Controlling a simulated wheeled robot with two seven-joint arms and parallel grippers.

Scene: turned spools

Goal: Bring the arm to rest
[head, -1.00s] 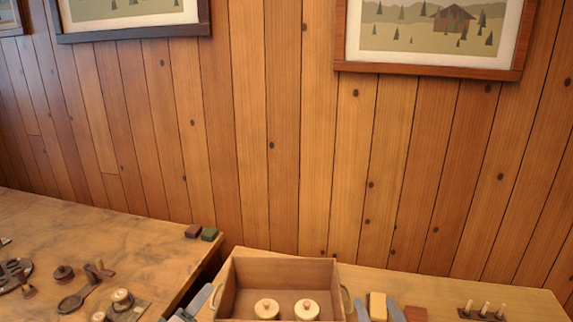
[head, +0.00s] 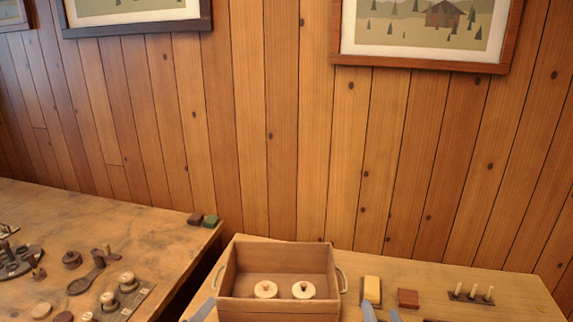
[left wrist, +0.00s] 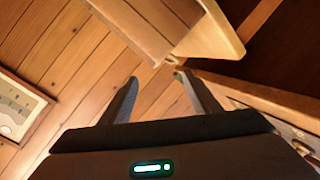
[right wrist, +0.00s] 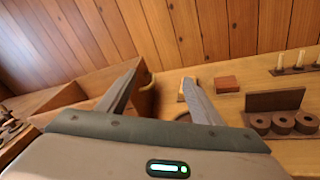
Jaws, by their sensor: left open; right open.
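My left gripper (left wrist: 158,88) is open and empty in the left wrist view, beside the wooden box. In the head view only a grey part of it shows at the box's front left corner. My right gripper (right wrist: 162,85) is open and empty in the right wrist view, to the right of the box. In the head view its grey fingers (head: 380,313) show at the bottom edge. The wooden box (head: 276,309) stands on the table and holds two pale turned spools, a left one (head: 265,289) and a right one (head: 303,290).
A yellow block (head: 372,289), a red-brown block (head: 408,298) and a pegged rack (head: 470,296) lie right of the box. A rack with dark spools (right wrist: 283,122) stands nearer. Another table (head: 60,236) at left bears several turned pieces. A plank wall (head: 290,150) closes the back.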

